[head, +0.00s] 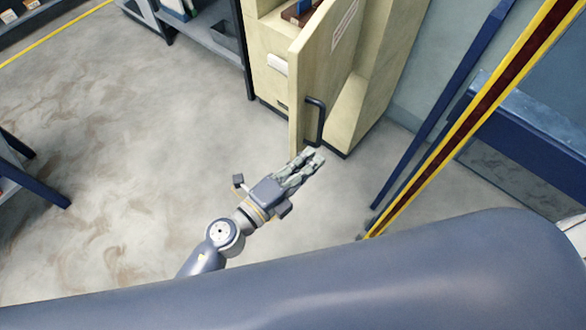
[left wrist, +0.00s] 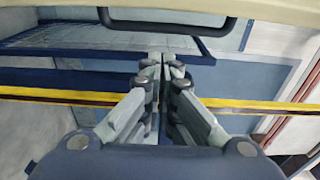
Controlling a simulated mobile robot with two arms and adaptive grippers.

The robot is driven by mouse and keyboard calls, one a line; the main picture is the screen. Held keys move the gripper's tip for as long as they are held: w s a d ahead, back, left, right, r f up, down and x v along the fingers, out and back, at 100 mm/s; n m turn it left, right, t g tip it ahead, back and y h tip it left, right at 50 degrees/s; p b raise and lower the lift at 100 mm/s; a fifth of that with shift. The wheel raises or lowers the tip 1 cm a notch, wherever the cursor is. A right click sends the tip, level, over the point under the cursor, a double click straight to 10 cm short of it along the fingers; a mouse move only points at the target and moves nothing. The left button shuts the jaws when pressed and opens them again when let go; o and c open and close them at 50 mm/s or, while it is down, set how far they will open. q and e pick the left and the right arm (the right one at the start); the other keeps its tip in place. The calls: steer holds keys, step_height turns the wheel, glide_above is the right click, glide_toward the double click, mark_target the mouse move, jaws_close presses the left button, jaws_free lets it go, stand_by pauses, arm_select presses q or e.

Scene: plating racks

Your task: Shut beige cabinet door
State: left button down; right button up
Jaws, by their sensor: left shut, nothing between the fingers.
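The beige cabinet (head: 375,85) stands at the top centre of the head view. Its door (head: 322,65) is open and swung out, with a dark bar handle (head: 315,122) low on its right face. My left gripper (head: 317,156) is shut and empty, just below the handle in the head view. In the left wrist view its closed fingertips (left wrist: 167,58) lie below the dark handle (left wrist: 165,28), and a strip of the beige door (left wrist: 270,10) crosses the top. No contact with the door is visible. My right gripper is not in view.
A yellow-and-dark striped bar (head: 480,108) and a blue post (head: 440,105) stand right of the cabinet. Shelving with blue legs (head: 40,190) is at the left, and a grey shelf (head: 205,30) adjoins the cabinet. The floor (head: 140,140) left of the door is clear.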

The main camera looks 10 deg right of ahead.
mark_target(318, 132)
arm_select(q)
steer(key=shift+w+a, duration=0.15)
steer(key=shift+w, duration=0.9)
steer(key=shift+w+a, duration=0.15)
steer(key=shift+w, duration=0.85)
